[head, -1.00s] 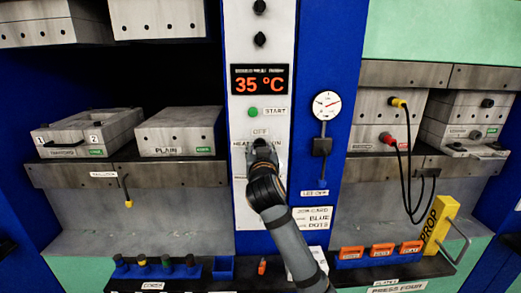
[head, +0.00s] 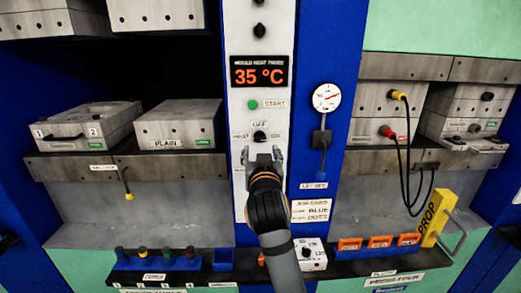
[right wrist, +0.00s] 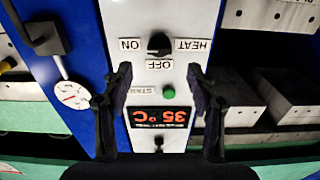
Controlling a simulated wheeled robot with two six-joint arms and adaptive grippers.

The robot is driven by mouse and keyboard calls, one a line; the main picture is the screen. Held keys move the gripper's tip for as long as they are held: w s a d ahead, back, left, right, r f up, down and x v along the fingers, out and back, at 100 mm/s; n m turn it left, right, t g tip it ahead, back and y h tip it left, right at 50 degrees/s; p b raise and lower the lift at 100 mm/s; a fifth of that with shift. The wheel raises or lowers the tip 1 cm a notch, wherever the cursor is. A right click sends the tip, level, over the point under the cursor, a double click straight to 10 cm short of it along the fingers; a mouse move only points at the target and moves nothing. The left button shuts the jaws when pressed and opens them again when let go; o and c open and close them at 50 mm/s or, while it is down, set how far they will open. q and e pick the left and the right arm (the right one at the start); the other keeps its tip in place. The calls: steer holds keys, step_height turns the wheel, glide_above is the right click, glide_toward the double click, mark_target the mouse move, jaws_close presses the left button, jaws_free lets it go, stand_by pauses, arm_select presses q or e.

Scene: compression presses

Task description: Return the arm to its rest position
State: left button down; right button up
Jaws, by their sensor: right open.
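My right gripper (head: 263,155) is in front of the white control panel (head: 240,200), just below the black HEAT/OFF/ON knob (head: 260,137) in the head view. Its jaws are open and empty. In the right wrist view, which shows the panel upside down, both fingers of the right gripper (right wrist: 160,75) stand apart. The knob (right wrist: 159,43) shows clear beyond them, not touched. The right arm reaches up from the bottom of the head view. My left gripper is not in view.
The temperature display (head: 259,71) reads 35 °C, above the green START button (head: 252,104). A gauge (head: 326,97) hangs to the right. Below are the row of coloured plugs (head: 157,258), a white box (head: 313,258), orange blocks (head: 380,242) and the yellow PROP (head: 433,218).

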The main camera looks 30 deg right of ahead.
steer(key=shift+d, duration=0.1)
stand_by(0.3)
steer(key=s+a+f+n+g+y, duration=0.2)
steer(key=f+y, duration=0.1)
steer(key=f, duration=0.8)
steer(key=s+a+f+n+g+y, duration=0.2)
steer(key=s+f+g, duration=0.1)
steer(key=f, duration=0.8)
steer(key=s+a+f+n+g+y, duration=0.2)
steer(key=s+a+f+g, duration=0.1)
steer(key=s+f, duration=0.5)
steer(key=s+a+f+n+g+y, duration=0.1)
steer(key=s+a+f+g+y, duration=0.15)
steer(key=s+f, duration=0.6)
step_height(320, 180, down, 26)
steer(key=s+d+g, duration=0.2)
steer(key=d, duration=0.1)
steer(key=s+d+f+g, duration=0.1)
steer(key=s+f, duration=1.6)
steer(key=s, duration=0.2)
steer(key=shift+h, duration=0.35)
